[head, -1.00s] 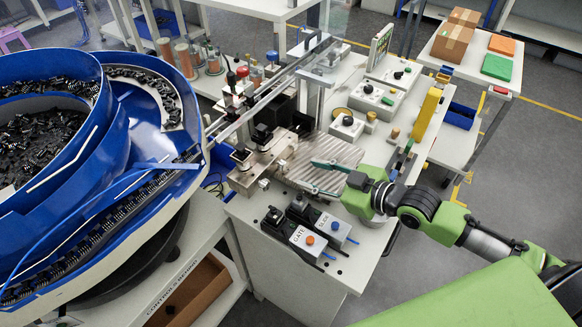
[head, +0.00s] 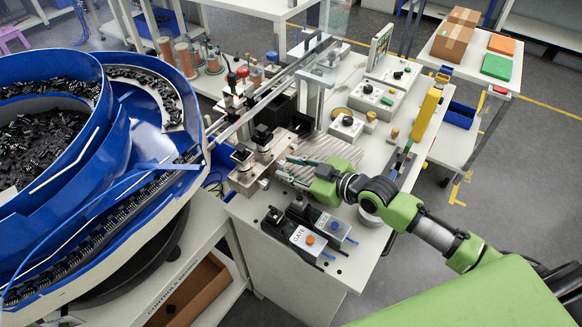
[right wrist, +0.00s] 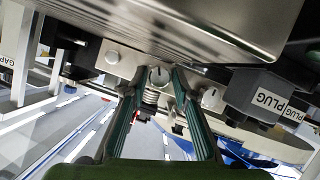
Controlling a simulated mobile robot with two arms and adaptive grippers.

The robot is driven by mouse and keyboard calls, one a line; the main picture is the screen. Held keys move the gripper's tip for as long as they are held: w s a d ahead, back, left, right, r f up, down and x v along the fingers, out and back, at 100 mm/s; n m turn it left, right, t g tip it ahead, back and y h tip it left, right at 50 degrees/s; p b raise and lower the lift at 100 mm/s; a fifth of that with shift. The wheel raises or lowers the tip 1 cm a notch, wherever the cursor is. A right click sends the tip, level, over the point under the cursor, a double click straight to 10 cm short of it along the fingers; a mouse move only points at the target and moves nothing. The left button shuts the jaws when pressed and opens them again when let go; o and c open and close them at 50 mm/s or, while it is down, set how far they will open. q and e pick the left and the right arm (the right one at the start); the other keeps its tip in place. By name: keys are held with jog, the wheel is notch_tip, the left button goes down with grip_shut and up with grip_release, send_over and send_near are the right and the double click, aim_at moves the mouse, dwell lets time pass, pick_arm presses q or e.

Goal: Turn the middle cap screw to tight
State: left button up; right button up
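The middle cap screw (right wrist: 159,76) is a round silver head with a dark line on it, in the front of a metal block. In the right wrist view it lies between the fingertips of my right gripper (right wrist: 157,84). The fingers are open on both sides of it; I cannot tell whether they touch it. One similar round head (right wrist: 112,57) is to the left and another (right wrist: 210,97) to the right. In the head view my right gripper (head: 283,169) is beside the metal block (head: 246,180), where the screws cannot be made out. My left gripper is not in view.
A broad metal plate (right wrist: 200,25) hangs close above the fingers in the right wrist view. A dark box labelled PLUG (right wrist: 255,95) is to the right. In the head view, grey GATE (head: 307,240) and neighbouring (head: 333,226) boxes stand in front. The blue bowl feeder (head: 190,60) is left.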

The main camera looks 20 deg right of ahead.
grip_shut()
jog(key=shift+m+b, duration=0.4)
jog(key=shift+b, duration=0.1)
jog(key=m+y+b, duration=0.1)
jog(key=b, duration=0.1)
jog(key=m+g+b, duration=0.1)
jog(key=b, duration=0.2)
jog(key=shift+w+d+f+y+b, duration=0.1)
jog(key=shift+d+f+y+b, duration=0.05)
jog(key=shift+f+y+b, duration=0.2)
jog(key=shift+r+m+y+b, duration=0.25)
jog(key=shift+r+m+b, duration=0.1)
jog(key=shift+m, duration=0.15)
jog(key=o, duration=0.6)
grip_release()
jog(key=shift+d, duration=0.1)
